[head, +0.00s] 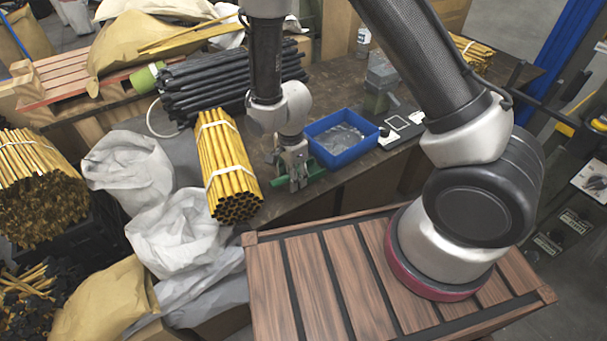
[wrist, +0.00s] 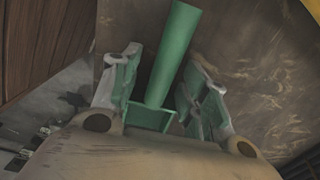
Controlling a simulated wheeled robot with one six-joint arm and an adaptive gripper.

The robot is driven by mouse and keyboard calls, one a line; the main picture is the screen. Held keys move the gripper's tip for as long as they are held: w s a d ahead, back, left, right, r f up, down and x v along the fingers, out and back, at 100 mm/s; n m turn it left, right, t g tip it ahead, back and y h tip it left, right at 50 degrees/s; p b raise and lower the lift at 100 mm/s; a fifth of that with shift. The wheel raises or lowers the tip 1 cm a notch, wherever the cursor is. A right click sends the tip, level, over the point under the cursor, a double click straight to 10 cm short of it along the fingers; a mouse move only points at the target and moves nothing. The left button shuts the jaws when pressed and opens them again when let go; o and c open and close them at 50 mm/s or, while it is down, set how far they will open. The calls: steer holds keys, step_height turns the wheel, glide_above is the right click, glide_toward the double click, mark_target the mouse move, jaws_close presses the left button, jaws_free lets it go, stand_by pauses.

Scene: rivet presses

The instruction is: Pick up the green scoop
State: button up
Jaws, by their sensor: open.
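The green scoop (head: 314,172) lies on the dark workbench, just in front of the blue bin. My gripper (head: 297,183) points down over it and hides part of it. In the wrist view the scoop's round handle (wrist: 176,50) runs between the two fingers of my gripper (wrist: 163,72), and its box-shaped end (wrist: 150,117) sits close to the palm. The fingers are apart, with a visible gap between the handle and the right finger. Whether the left finger touches the scoop is hard to tell.
A blue bin (head: 340,152) stands right behind the scoop. A strapped bundle of yellow tubes (head: 229,165) lies close on the left, with black tubes (head: 205,90) behind. The workbench (head: 300,208) has a near edge just in front. A slatted wooden surface (head: 330,275) is nearer.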

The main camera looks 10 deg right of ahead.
jaws_close()
step_height(320, 180, up, 10)
steer(key=shift+r, duration=0.1)
stand_by(0.6)
